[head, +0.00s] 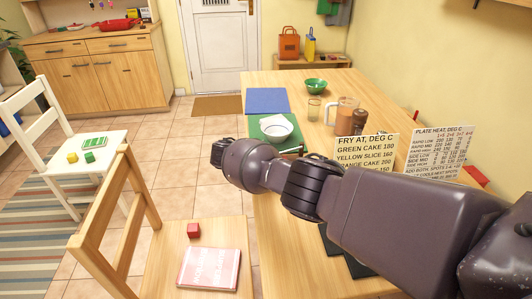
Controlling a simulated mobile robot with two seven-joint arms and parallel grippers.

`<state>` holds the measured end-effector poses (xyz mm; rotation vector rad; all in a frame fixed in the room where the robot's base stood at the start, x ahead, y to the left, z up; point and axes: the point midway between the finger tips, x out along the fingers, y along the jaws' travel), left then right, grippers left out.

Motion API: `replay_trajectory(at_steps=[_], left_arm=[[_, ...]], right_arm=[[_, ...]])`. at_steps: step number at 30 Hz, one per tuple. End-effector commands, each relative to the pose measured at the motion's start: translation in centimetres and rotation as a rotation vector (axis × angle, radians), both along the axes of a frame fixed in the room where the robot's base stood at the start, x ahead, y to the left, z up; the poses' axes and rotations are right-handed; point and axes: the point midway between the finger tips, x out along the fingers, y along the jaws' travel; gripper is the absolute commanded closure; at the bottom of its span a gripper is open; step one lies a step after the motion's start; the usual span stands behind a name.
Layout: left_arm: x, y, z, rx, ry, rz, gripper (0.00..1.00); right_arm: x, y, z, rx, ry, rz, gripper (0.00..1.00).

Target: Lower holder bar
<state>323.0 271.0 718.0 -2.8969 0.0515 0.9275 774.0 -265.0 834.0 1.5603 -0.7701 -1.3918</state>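My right arm comes in from the lower right and reaches across the table towards the upper left. No gripper fingers show on it, so I cannot see whether that gripper is open or shut. My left arm and gripper are out of the picture. The arm covers much of the near right part of the table.

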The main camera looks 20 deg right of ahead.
Motion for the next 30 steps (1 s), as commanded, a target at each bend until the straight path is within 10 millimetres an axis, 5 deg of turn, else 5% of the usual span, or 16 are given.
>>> replay_trajectory(at_steps=[30], left_arm=[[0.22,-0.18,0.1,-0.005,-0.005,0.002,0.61]], right_arm=[[0.08,-0.28,-0.25,0.0,-0.003,-0.001,1.0]])
